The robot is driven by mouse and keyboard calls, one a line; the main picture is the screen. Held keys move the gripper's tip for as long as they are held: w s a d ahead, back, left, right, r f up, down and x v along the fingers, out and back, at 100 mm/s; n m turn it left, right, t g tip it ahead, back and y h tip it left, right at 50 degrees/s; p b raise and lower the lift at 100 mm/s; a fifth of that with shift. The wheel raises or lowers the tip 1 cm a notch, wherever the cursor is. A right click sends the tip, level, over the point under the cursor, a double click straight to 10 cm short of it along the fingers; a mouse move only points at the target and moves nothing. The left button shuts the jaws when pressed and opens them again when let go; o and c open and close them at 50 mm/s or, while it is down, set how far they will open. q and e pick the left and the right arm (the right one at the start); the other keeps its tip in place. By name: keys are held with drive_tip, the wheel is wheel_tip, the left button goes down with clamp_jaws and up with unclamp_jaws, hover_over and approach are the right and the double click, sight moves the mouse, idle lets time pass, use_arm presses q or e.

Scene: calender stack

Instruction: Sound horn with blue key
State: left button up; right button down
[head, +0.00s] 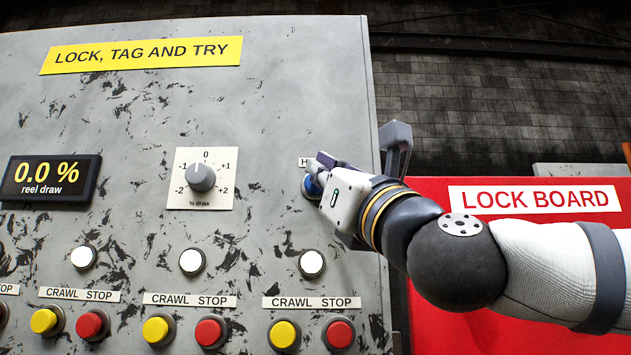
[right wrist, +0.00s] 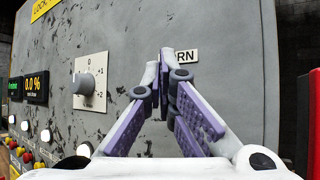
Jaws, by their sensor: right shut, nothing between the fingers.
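The blue key (head: 311,187) is a round blue button on the grey panel, below a small white label that is mostly covered. In the head view my right gripper (head: 318,172) is in front of it and hides much of it. In the right wrist view my right gripper (right wrist: 164,62) is shut with its fingertips together and nothing between them. The label (right wrist: 187,56) there shows the letters "RN" just behind the fingertips. The blue key is hidden by the fingers in that view. Whether the fingertips touch the key cannot be told. My left gripper is not in view.
Left of the key is a draw knob (head: 201,177) on a white plate, then a reel draw display (head: 50,177). White lamps and yellow and red crawl and stop buttons (head: 283,334) line the lower panel. A red lock board (head: 480,270) stands to the right.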

drive_tip(key=shift+w, duration=0.2)
drive_tip(key=shift+s, duration=0.15)
idle(0.3)
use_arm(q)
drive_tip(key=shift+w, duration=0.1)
use_arm(e)
drive_tip(key=shift+s, duration=0.85)
use_arm(q)
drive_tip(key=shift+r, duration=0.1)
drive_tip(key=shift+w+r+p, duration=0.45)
drive_tip(key=shift+p, duration=0.05)
use_arm(e)
drive_tip(key=s, duration=0.5)
